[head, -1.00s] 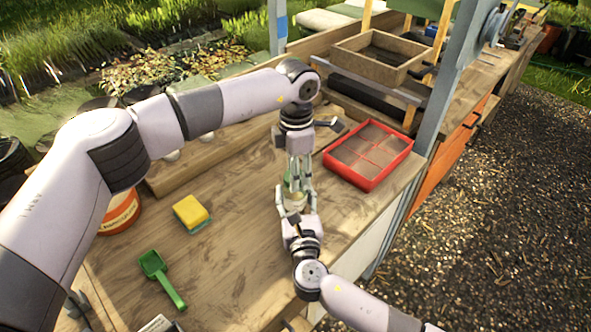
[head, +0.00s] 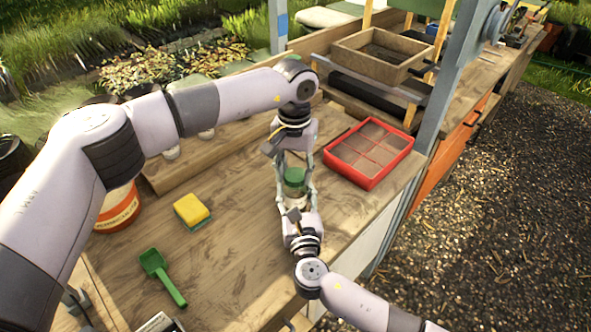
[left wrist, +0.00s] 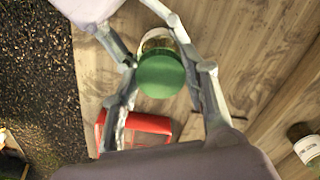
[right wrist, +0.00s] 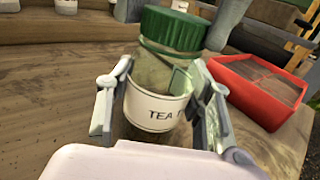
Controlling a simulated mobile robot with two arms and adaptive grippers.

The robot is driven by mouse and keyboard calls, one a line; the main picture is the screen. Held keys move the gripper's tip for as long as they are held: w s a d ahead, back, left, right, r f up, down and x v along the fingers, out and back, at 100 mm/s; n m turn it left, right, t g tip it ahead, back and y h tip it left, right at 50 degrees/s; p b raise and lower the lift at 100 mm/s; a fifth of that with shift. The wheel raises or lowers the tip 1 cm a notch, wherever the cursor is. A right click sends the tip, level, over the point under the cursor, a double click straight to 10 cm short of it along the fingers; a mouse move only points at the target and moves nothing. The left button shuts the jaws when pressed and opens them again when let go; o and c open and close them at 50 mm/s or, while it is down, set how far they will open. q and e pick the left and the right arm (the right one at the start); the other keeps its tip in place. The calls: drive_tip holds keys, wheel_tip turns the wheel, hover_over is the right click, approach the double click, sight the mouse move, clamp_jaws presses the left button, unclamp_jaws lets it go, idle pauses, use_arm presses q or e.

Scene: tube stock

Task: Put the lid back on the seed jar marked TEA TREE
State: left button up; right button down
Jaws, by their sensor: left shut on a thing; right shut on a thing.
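The glass jar (right wrist: 150,85) has a white label (right wrist: 155,110) reading "TEA T", the rest hidden. It stands roughly upright in my right gripper (right wrist: 160,105), which is shut around its body. The jar also shows in the head view (head: 296,201). A green lid (right wrist: 172,28) sits at the jar's mouth, with no clear gap visible. The lid shows from above in the left wrist view (left wrist: 161,75) and in the head view (head: 295,178). My left gripper (head: 295,183) comes down from above, shut on the lid with its fingers on either side.
A red divided tray (head: 368,152) lies close to the right of the jar. A yellow sponge (head: 191,209), a green scoop (head: 163,277) and an orange-and-white bucket (head: 118,208) are on the left. Another labelled jar (left wrist: 304,143) shows in the left wrist view. Bare wood surrounds the sponge.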

use_arm(q)
drive_tip(key=m, duration=0.4)
drive_tip(key=shift+w+a+m, duration=0.1)
drive_tip(key=shift+m, duration=0.3)
drive_tip(key=o, duration=0.7)
drive_tip(key=shift+c, duration=0.2)
drive_tip(key=shift+r, duration=0.1)
drive_tip(key=shift+r, duration=2.2)
drive_tip(key=shift+c, duration=0.3)
